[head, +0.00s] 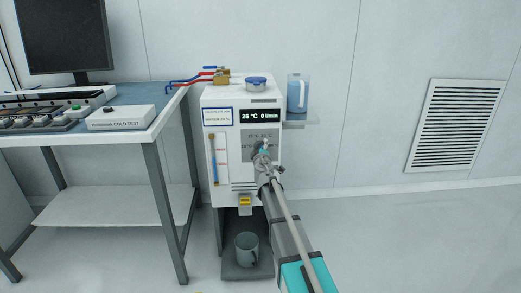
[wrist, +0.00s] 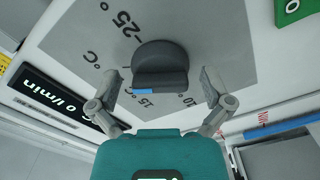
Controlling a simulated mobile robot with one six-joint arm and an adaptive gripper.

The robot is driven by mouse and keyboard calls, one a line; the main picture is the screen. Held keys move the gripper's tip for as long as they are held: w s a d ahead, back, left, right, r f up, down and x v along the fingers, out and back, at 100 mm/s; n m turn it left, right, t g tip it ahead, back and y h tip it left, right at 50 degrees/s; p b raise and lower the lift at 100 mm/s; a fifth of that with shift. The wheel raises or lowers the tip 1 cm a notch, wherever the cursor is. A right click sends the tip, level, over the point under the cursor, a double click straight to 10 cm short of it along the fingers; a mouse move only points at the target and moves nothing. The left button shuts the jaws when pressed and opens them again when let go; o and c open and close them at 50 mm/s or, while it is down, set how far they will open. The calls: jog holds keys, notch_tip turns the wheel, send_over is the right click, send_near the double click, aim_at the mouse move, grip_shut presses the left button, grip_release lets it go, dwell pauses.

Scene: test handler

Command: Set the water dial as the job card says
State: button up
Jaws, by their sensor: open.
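The water dial (wrist: 160,62) is a dark round knob with a raised bar and a blue mark at one end. It sits on a grey scale plate (wrist: 222,42) with °C markings. The blue mark lies beside the "15 °C" marking in the wrist view. My gripper (wrist: 161,84) is open, with one finger on each side of the knob's bar and visible gaps. In the head view my gripper (head: 264,152) is at the white unit's front and largely covers the dial. A blue-framed card (head: 217,116) on the unit has text too small to read surely.
The white unit (head: 216,185) has a display (head: 260,116) reading 26 °C and 0 l/min. A mug (head: 247,248) stands below, a jug (head: 298,93) on a side shelf (head: 300,125). A workbench (head: 150,130) stands at left. The floor at right is clear.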

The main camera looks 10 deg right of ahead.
jog(key=shift+s, duration=0.1)
jog(key=s+a, duration=0.1)
jog(key=s, duration=1)
jog(key=shift+s+a, duration=0.2)
jog(key=shift+s, duration=0.2)
jog(key=s+d+f+m+g+h+p, duration=0.1)
jog(key=s+d+f+m+g+h, duration=0.1)
jog(key=s+d+f+m+g, duration=0.4)
jog(key=s+d+f+m+g+h+p, duration=0.1)
jog(key=s+d+f+m+g+h, duration=0.25)
jog(key=s, duration=0.35)
jog(key=s+a+f+m+g+y+p, duration=0.1)
jog(key=s+a+f+g+y, duration=0.3)
jog(key=s, duration=0.4)
jog(key=s+a+f+g+y+p, duration=0.1)
jog(key=s+a+g+y, duration=0.35)
jog(key=s, duration=0.45)
notch_tip(320, 180, up, 37)
jog(key=p, duration=3.7)
jog(key=shift+w+a+h, duration=0.15)
jog(key=shift+a+h, duration=0.1)
jog(key=shift+h, duration=0.15)
